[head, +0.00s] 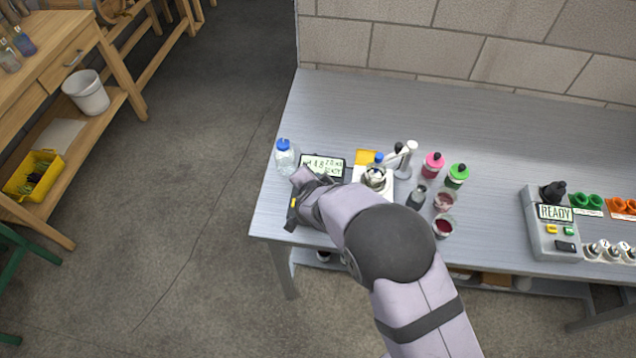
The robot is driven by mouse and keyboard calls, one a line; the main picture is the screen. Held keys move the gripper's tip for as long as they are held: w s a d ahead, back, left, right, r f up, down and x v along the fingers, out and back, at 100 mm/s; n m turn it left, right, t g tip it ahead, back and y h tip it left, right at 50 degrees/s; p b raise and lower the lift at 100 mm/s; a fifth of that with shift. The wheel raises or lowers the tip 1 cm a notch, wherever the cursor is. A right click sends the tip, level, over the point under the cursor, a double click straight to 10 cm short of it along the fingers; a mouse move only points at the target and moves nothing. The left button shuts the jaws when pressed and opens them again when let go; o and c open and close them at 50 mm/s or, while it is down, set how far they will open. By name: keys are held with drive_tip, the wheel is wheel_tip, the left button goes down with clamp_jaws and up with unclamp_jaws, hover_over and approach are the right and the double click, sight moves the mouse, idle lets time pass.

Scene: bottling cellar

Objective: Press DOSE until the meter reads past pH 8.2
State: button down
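The meter (334,168) is a small display with a dark frame near the left end of the metal bench. Its figures are tiny; they look like 4.8, with smaller text beside them. Right of it stands a white stirrer-like unit (360,181) with a small vessel (376,176) on it and a white upright (408,150) beside it. My gripper (293,214) is over the bench's left front edge, just in front of the meter. Its fingers are too small and turned away to tell open from shut. No DOSE button can be made out; my gripper and arm hide part of that area.
A blue-capped clear bottle (285,158) stands left of the meter. Pink-capped (433,165) and green-capped (457,176) bottles and cups of dark red liquid (443,228) stand right of the stirrer. A grey device (549,226) reading READY is further right. Bare bench (480,120) lies behind.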

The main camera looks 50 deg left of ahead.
drive_tip(key=shift+f+b, duration=0.35)
drive_tip(key=shift+f, duration=0.2)
idle(0.6)
drive_tip(key=shift+r, duration=0.2)
drive_tip(key=shift+r+p, duration=0.75)
drive_tip(key=shift+p, duration=0.2)
wheel_tip(320, 180, up, 5)
drive_tip(key=p, duration=0.5)
idle(0.8)
